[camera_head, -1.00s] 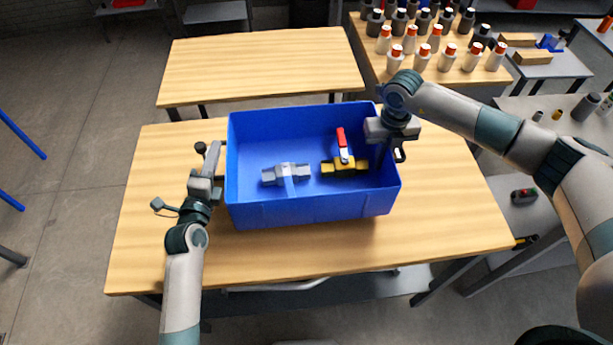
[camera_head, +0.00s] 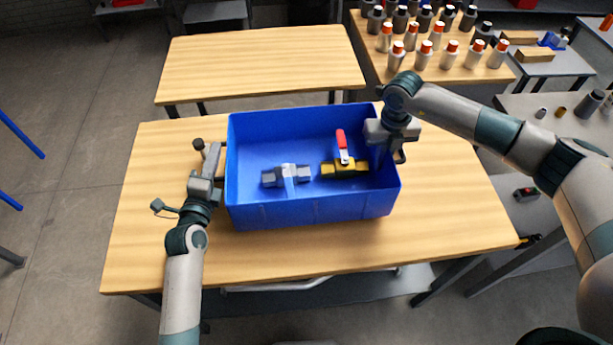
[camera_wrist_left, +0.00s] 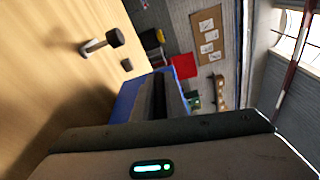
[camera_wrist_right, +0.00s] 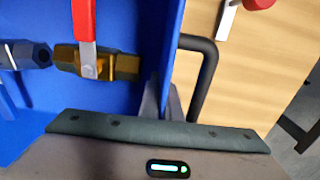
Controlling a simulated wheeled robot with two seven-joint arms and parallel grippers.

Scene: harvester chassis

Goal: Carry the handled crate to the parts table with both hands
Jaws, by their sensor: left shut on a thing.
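The blue handled crate (camera_head: 310,210) is over the near wooden table (camera_head: 440,235); whether it touches the top is unclear. Inside are a grey fitting (camera_head: 287,176) and a brass valve (camera_head: 345,168) with a red lever. My left gripper (camera_head: 212,172) is shut on the crate's left side, where the left wrist view (camera_wrist_left: 160,98) shows its fingers close together. My right gripper (camera_head: 385,150) is at the crate's right side. In the right wrist view its fingers (camera_wrist_right: 162,105) are at the blue wall beside the black handle (camera_wrist_right: 205,75); their grip is unclear.
A bare wooden table (camera_head: 260,65) stands behind the near one. A table of several bottles (camera_head: 424,55) is at the back right. A grey bench (camera_head: 550,160) with small parts stands at the right. A dark-headed peg (camera_head: 199,145) is by my left gripper.

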